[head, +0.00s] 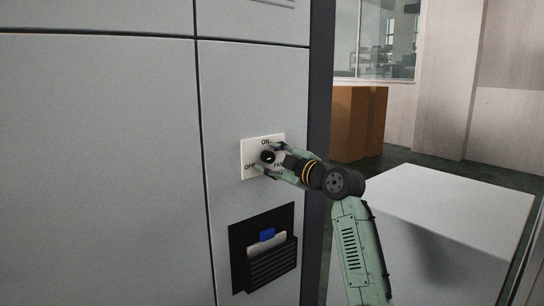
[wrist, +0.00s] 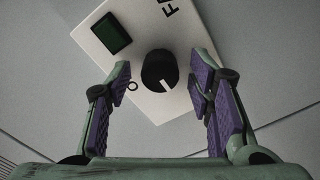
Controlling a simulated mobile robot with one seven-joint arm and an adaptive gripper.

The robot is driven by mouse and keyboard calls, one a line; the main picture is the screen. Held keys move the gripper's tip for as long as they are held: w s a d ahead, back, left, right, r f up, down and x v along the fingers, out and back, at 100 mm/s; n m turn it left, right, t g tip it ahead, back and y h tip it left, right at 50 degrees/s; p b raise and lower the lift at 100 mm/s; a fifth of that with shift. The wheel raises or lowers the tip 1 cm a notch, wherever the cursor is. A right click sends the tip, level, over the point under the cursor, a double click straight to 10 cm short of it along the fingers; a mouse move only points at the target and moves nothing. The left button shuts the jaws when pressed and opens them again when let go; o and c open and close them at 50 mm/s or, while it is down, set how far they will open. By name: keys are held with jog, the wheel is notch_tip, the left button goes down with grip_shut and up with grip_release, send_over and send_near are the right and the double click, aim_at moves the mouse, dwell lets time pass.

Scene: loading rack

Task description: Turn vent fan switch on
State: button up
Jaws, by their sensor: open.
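The vent fan switch is a round black knob (head: 268,157) on a white wall plate (head: 247,159) marked ON at the top, OFF at the left and FAN at the lower right. In the wrist view, the knob (wrist: 160,70) shows a white pointer mark towards its lower right edge. My gripper (head: 263,158) is at the plate, its fingers spread on both sides of the knob. In the wrist view, my gripper (wrist: 161,80) is open, with gaps between the purple pads and the knob. The pointer's direction against the labels cannot be told.
A green rectangular window (wrist: 112,33) is on the plate. A black wall pocket (head: 268,262) with a blue item sits below the switch. A white box-like surface (head: 455,205) stands to the right, and brown boxes (head: 355,125) stand behind.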

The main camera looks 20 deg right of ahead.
jog(key=shift+c, duration=0.4)
grip_shut()
